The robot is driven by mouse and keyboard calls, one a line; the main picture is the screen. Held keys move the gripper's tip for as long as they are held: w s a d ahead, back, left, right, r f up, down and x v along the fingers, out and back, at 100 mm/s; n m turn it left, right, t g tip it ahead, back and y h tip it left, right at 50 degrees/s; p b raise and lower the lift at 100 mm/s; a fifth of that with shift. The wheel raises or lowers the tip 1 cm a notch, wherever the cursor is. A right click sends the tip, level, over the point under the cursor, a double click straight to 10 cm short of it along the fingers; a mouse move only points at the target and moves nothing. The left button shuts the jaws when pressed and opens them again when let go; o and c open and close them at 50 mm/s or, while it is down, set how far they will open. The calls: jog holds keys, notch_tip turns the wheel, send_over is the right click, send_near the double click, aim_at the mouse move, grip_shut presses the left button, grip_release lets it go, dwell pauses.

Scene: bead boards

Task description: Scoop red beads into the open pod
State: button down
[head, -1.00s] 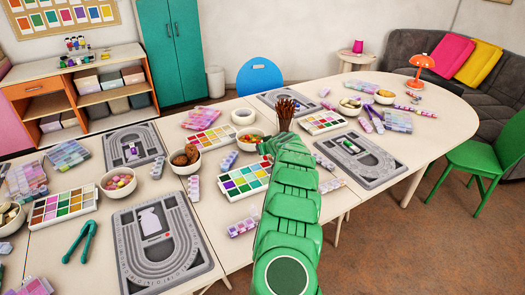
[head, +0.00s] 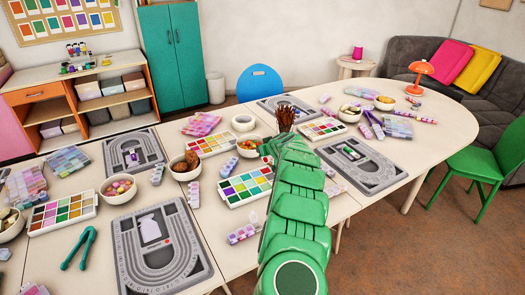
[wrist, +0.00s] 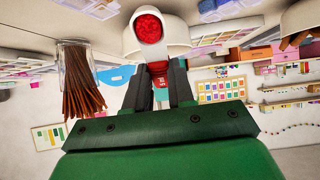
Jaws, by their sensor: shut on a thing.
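In the wrist view, my gripper (wrist: 160,68) has its two dark fingers shut on a red-and-white handle (wrist: 160,84), which looks like that of a scoop. Just beyond the fingertips is a round patch of red (wrist: 149,28) inside a pale rim. I cannot tell whether this is the scoop's load or its own colour. A white bowl (wrist: 185,38) is close behind it. In the head view my green arm hides the fingers, beside a white bowl of mixed-colour beads (head: 249,146). A small purple-and-white pod case (head: 243,234) lies left of my arm, its lid seemingly raised.
A paint palette (head: 246,186) and a grey bead board (head: 360,166) flank my arm. Another grey board (head: 207,263) lies front left.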

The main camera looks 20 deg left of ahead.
jog(key=shift+f, duration=0.15)
jog(key=shift+f, duration=2.25)
